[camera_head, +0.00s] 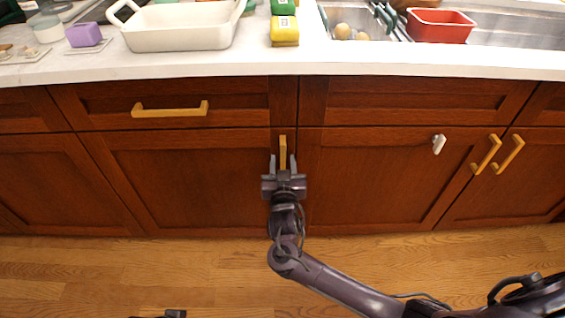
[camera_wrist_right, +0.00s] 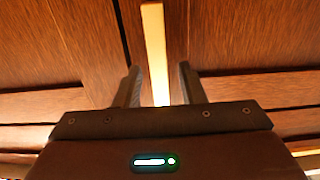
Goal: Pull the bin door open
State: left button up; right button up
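The bin door (camera_head: 190,185) appears to be the brown wooden cabinet door below the drawer at centre left; it sits flush in the cabinet front. A vertical yellow bar handle (camera_head: 283,150) is at its upper right edge. My right gripper (camera_head: 283,163) is open, with one finger on each side of the handle. In the right wrist view the handle (camera_wrist_right: 155,50) runs down between the two fingers (camera_wrist_right: 160,88), with a gap on both sides. A dark part at the bottom edge, perhaps my left gripper (camera_head: 174,313), is mostly cut off.
The drawer above has a horizontal yellow handle (camera_head: 170,109). The white counter (camera_head: 300,63) holds a white dish (camera_head: 180,30) and sponges. The wooden floor (camera_head: 90,275) in front looks clear.

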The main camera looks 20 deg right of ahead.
jog(key=shift+w+d, duration=0.1)
jog(key=shift+w, duration=0.25)
grip_shut()
